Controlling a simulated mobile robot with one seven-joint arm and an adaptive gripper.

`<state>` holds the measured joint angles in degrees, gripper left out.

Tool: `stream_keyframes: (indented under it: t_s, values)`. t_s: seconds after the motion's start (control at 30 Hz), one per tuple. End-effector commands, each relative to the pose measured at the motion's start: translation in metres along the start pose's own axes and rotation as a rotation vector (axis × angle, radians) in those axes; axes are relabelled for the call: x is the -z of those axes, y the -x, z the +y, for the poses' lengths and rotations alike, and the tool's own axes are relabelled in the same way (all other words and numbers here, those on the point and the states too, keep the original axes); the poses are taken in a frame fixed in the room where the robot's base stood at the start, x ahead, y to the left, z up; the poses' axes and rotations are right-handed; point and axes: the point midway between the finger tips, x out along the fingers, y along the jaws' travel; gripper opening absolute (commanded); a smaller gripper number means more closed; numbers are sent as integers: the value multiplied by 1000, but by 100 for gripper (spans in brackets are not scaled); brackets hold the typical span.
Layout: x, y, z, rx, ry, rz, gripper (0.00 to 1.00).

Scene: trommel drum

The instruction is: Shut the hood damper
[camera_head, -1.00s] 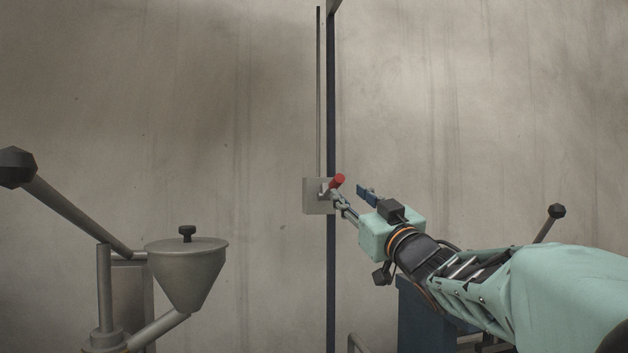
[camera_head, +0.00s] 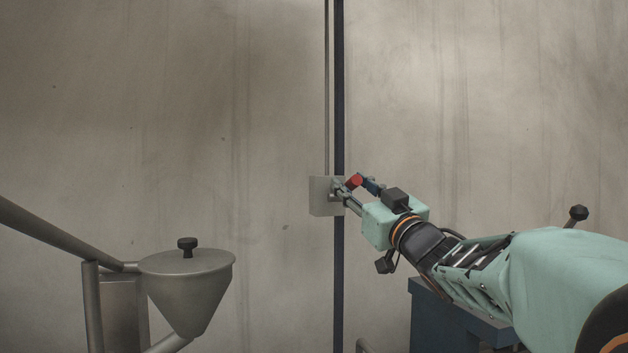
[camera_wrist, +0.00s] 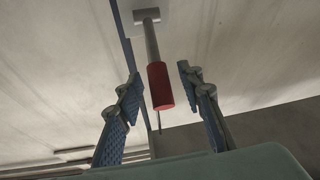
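The hood damper's lever has a red grip (camera_head: 355,181) on a short grey rod, set on a pale square plate (camera_head: 320,197) on a dark blue upright post. In the wrist view the red grip (camera_wrist: 159,87) hangs from its grey rod between my two blue fingers, with a gap on each side. My gripper (camera_head: 360,190) is open around the lever and does not visibly press on it. In the wrist view my gripper (camera_wrist: 158,88) has its fingertips level with the red grip.
A grey hopper with a black-knobbed lid (camera_head: 186,262) stands at the lower left, beside a thick slanted bar (camera_head: 55,238). A blue box-like stand (camera_head: 450,318) is below my arm, and a black-knobbed lever (camera_head: 577,214) stands at the right. The wall around the post is clear.

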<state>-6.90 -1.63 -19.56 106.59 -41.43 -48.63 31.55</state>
Motion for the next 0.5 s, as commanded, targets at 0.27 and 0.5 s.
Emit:
stream_keyframes:
  t_s: [0.27,0.5]
  values:
    - [2,1,3,0,-1,0,34]
    - [2,1,2,0,-1,0,26]
